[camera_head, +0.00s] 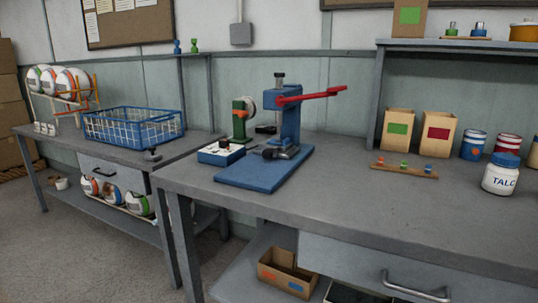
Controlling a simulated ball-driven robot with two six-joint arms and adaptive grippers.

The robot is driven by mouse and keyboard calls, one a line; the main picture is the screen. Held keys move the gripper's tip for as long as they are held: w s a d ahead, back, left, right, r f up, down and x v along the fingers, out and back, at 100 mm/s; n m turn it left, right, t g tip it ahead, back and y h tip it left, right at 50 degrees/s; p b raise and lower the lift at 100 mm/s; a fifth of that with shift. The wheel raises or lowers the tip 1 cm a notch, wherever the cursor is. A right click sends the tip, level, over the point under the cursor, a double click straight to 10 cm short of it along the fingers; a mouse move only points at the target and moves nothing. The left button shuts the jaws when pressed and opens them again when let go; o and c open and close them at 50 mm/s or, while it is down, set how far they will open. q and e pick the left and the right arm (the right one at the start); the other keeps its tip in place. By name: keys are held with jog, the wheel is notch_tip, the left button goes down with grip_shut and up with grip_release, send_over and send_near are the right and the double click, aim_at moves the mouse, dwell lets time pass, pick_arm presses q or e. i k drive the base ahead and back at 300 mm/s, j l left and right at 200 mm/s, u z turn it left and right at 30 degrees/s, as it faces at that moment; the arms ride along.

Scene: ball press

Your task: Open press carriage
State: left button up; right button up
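The blue press (290,122) stands on a blue base plate (258,180) on the grey workbench. A red lever (318,95) sticks out to the right from its upper part. A dark metal carriage part (282,151) sits low at the foot of the press column; how far it is open cannot be told from here. Neither of my grippers is in this view.
Beside the press are a small blue box (221,154) and a green device (242,118). A talc jar (501,175), cartons (397,129) and a small wooden strip (404,168) stand to the right. A blue wire basket (133,127) is on the left bench. The bench front is clear.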

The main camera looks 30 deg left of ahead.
aim_at(270, 152)
jog(key=i+j, duration=0.15)
jog(key=j, duration=0.25)
jog(key=i+j, duration=0.1)
jog(key=j, duration=0.3)
jog(key=i+j, duration=0.15)
jog(key=j, duration=0.25)
